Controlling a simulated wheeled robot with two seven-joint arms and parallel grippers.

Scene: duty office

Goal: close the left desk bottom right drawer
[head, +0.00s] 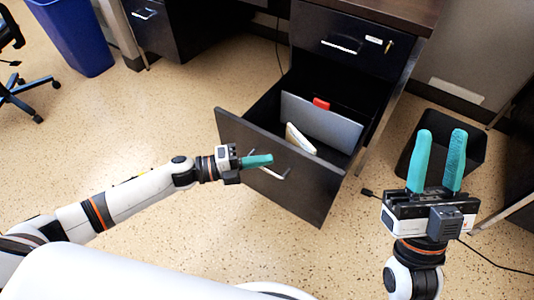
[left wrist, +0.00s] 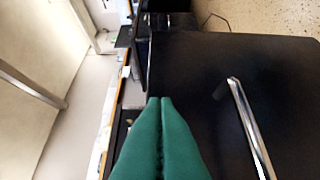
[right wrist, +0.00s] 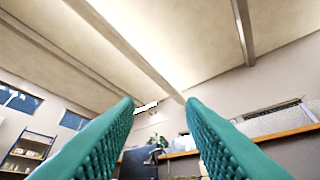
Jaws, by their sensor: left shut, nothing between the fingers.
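The bottom right drawer (head: 290,165) of the desk is pulled far out, with its black front facing me. Its silver handle (head: 268,171) is on the front; the handle also shows in the left wrist view (left wrist: 247,125). My left gripper (head: 270,160) is shut and empty, its teal fingers by the drawer front just above the handle. I cannot tell whether they touch the front. My right gripper (head: 438,160) is open and empty, pointing up to the right of the drawer.
Inside the drawer are a grey divider or folder (head: 322,122), a white item (head: 300,140) and a red item (head: 321,103). The closed upper drawer (head: 352,42) has a key in its lock. A black bin (head: 470,150) stands right. A blue bin (head: 72,35) stands far left.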

